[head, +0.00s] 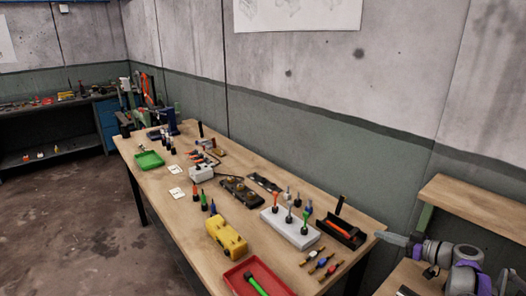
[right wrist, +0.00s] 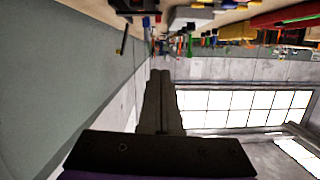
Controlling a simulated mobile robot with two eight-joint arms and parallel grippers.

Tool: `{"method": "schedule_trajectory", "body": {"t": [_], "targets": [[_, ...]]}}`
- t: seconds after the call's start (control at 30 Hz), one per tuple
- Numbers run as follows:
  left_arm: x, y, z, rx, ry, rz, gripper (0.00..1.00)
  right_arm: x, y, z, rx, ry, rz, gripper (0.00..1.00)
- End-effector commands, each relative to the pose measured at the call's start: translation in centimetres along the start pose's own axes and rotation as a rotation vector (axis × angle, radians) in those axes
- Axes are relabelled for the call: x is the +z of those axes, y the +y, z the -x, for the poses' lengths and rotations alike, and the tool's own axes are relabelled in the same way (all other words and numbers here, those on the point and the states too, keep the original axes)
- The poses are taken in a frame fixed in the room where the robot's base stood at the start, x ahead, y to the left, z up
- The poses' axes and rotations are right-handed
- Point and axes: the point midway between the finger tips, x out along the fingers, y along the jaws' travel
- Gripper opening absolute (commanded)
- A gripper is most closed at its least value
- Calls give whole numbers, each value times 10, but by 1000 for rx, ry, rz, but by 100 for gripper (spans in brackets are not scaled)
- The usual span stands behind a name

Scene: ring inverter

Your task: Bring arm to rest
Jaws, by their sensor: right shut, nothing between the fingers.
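My right gripper (head: 380,235) comes in from the right edge of the head view, just beyond the right end of the wooden workbench (head: 150,185). Its fingers are together and hold nothing. In the right wrist view the dark fingers (right wrist: 160,75) lie side by side with no gap, and nothing is between them. My right arm (head: 465,260), grey with purple bands, is at the lower right of the head view. My left gripper is not in view.
The bench holds a black tray (head: 324,230), a white block (head: 275,225) with upright screwdrivers, a yellow tool (head: 226,238), a red tray (head: 233,276) and a green tray (head: 149,154). Floor at left is clear.

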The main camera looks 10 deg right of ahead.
Motion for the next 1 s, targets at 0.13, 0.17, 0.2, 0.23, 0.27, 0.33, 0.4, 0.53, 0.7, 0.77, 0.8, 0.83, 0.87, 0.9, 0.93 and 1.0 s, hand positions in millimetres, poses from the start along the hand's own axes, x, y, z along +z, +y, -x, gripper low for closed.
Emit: {"method": "schedule_trajectory", "body": {"t": [0.13, 0.17, 0.2, 0.23, 0.27, 0.33, 0.4, 0.53, 0.7, 0.77, 0.8, 0.83, 0.87, 0.9, 0.93, 1.0], "targets": [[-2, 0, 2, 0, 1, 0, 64, -3, -32, -18, -23, -69, -49, 0], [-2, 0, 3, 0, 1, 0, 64, -4, -43, -23, -29, -96, -68, 0], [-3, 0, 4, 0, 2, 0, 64, -4, -61, -30, -38, -138, -96, 0], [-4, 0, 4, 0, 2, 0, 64, -3, -76, -36, -42, -172, -118, 0], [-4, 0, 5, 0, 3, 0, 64, -2, -92, -41, -45, -210, -141, 0], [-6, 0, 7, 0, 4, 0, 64, 1, -130, -49, -46, -300, -190, 0], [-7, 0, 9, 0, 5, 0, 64, 7, -167, -52, -38, -386, -232, 0], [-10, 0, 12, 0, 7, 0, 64, 21, -230, -48, 2, -532, -288, 0], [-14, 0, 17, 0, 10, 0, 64, 44, -302, -26, 91, -688, -323, 0], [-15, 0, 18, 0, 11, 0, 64, 54, -323, -15, 129, -731, -325, 0], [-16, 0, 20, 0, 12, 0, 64, 60, -336, -7, 157, -756, -324, 0], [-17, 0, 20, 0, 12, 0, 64, 65, -344, -1, 178, -772, -322, 0], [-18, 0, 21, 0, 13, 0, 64, 70, -353, 6, 200, -786, -319, 0], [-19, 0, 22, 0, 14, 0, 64, 77, -363, 14, 229, -803, -313, 0], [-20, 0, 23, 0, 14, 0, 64, 82, -370, 21, 251, -812, -308, 0], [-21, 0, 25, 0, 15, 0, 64, 93, -383, 35, 301, -826, -295, 0]]}}
